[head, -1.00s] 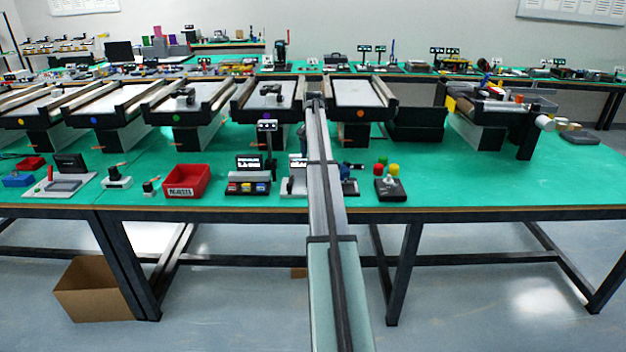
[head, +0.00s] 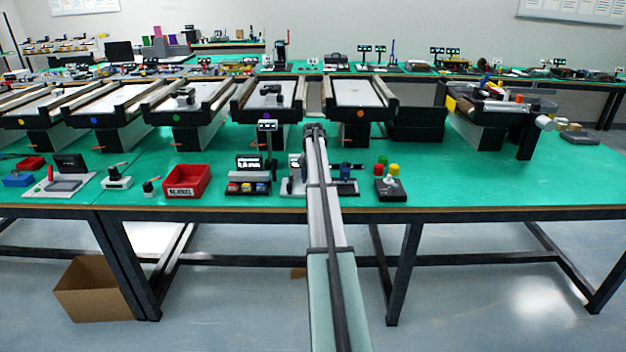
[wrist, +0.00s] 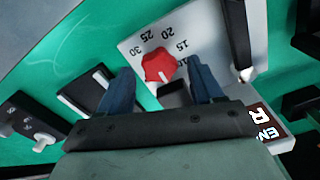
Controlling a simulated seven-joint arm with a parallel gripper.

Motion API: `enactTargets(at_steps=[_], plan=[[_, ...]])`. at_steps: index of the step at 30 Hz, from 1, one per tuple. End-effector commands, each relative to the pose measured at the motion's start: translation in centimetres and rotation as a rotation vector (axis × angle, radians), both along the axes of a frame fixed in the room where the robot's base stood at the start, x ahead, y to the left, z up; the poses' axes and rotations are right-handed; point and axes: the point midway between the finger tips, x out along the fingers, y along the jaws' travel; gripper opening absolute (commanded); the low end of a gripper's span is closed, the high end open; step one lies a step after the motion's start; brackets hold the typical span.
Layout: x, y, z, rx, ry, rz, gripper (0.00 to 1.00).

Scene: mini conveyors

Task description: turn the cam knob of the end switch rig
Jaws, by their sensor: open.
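In the wrist view a red knob (wrist: 158,68) sits on a white plate (wrist: 208,38) with a printed scale reading about 15 to 30. I take it for the cam knob of the end switch rig, but the label (wrist: 268,122) on the plate's edge is only partly legible. My gripper (wrist: 160,68) is open. Its two blue fingers appear on either side of the knob; I cannot tell whether they touch it. In the head view the rig (head: 297,163) is mostly hidden behind my arm, and my fingertips do not show clearly.
A dark lever or post (wrist: 237,40) stands right of the knob. Dark switch boxes (wrist: 30,118) lie at lower left. In the head view a display stand (head: 249,175) is left of the arm and a button box (head: 389,188) right.

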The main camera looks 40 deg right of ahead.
Motion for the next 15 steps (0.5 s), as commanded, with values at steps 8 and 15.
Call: enactTargets(at_steps=[8, 15], plan=[[0.00, 0.00, 0.01, 0.000, 0.000, 0.000, 0.53], [0.00, -0.01, 0.02, 0.000, 0.000, 0.000, 0.30]])
